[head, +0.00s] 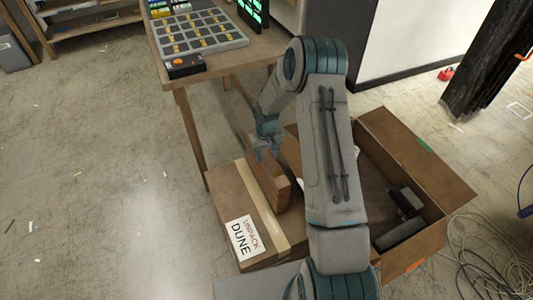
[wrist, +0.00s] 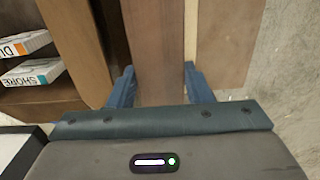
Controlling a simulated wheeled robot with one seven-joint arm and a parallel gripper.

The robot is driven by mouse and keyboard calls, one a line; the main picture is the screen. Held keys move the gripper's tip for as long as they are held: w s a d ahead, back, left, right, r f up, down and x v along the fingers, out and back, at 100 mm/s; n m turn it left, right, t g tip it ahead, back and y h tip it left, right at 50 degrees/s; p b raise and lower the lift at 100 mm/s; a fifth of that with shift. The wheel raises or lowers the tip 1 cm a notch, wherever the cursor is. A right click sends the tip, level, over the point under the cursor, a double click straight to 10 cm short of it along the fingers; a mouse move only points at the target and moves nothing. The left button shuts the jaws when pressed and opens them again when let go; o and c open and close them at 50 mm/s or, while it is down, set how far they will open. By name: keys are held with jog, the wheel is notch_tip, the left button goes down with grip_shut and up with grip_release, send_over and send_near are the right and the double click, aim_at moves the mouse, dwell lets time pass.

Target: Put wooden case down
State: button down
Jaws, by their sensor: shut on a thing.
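The wooden case (head: 270,187) is a narrow brown block, upright, at the middle of the head view. My gripper (head: 266,148) is shut on it from above. In the wrist view the case (wrist: 158,40) runs between the two blue fingers of my gripper (wrist: 158,82). The case is over or against the right part of a closed cardboard box (head: 232,193) with a pale tape strip and a label reading "UNPACK DUNE". I cannot tell whether its underside touches the box. My arm hides part of the area right of the case.
An open cardboard box (head: 437,232) with dark items stands at the right, partly behind my arm. A wooden table (head: 233,60) with a grey tray (head: 200,33) is behind. Cables (head: 490,265) lie at the right. The floor at left is mostly clear.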

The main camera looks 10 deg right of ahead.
jog(key=c, duration=0.7)
grip_release()
jog(key=shift+f, duration=0.1)
jog(key=s+r, duration=0.3)
jog(key=r, duration=0.7)
jog(key=s+r, duration=0.2)
jog(key=r, duration=0.8)
jog(key=s+r+t, duration=0.1)
jog(key=s+r, duration=0.3)
jog(key=s, duration=0.4)
jog(key=s+r+m, duration=0.1)
jog(key=s+r, duration=0.2)
jog(key=s, duration=0.5)
jog(key=s+r+m+t, duration=0.1)
jog(key=s+r, duration=0.3)
jog(key=s, duration=0.4)
jog(key=shift+s+a+r+t, duration=0.3)
jog(key=shift+s+a+r, duration=0.05)
jog(key=shift+a, duration=0.05)
